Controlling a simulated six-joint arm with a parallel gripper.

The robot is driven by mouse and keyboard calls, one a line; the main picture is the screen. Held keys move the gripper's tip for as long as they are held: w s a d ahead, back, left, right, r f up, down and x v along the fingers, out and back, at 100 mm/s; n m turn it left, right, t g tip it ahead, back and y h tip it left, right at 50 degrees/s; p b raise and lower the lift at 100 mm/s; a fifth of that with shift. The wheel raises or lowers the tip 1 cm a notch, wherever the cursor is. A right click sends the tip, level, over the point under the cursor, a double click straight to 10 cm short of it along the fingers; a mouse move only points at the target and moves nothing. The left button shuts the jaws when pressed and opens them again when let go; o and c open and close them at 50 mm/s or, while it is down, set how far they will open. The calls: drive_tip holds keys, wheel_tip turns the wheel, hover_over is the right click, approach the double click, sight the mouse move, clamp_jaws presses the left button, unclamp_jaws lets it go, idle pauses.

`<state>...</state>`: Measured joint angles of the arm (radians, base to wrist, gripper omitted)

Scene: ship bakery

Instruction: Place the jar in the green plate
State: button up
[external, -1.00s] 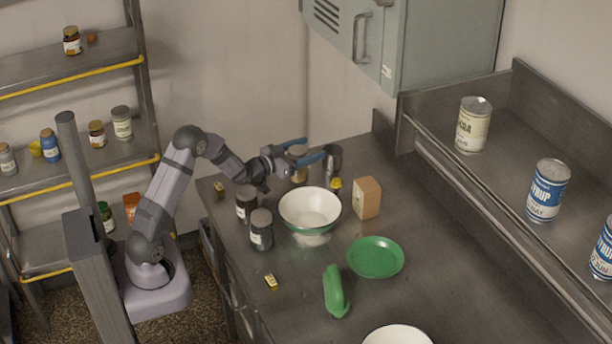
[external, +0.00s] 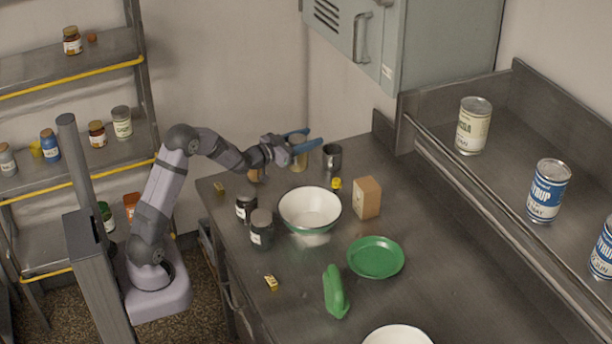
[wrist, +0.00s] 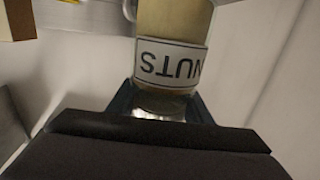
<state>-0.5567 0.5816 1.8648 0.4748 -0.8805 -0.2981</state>
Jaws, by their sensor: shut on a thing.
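My gripper (external: 300,140) has blue fingers and is shut on a jar (external: 298,158) above the back of the counter. The jar is tan with a pale label reading "NUTS", which shows upside down in the wrist view (wrist: 172,62). There the jar stands between the fingers of my gripper (wrist: 162,108). The green plate (external: 375,258) lies flat and empty on the counter, to the right of and nearer the camera than my gripper.
A white bowl with a green rim (external: 310,208) and a tan box (external: 367,198) stand between my gripper and the plate. Two dark jars (external: 261,230) stand left of the bowl. A metal cup (external: 332,157) is right of the held jar. A green object (external: 335,291) lies near the plate.

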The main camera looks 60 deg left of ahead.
wheel_tip(320, 180, up, 6)
drive_tip(key=shift+f, duration=0.1)
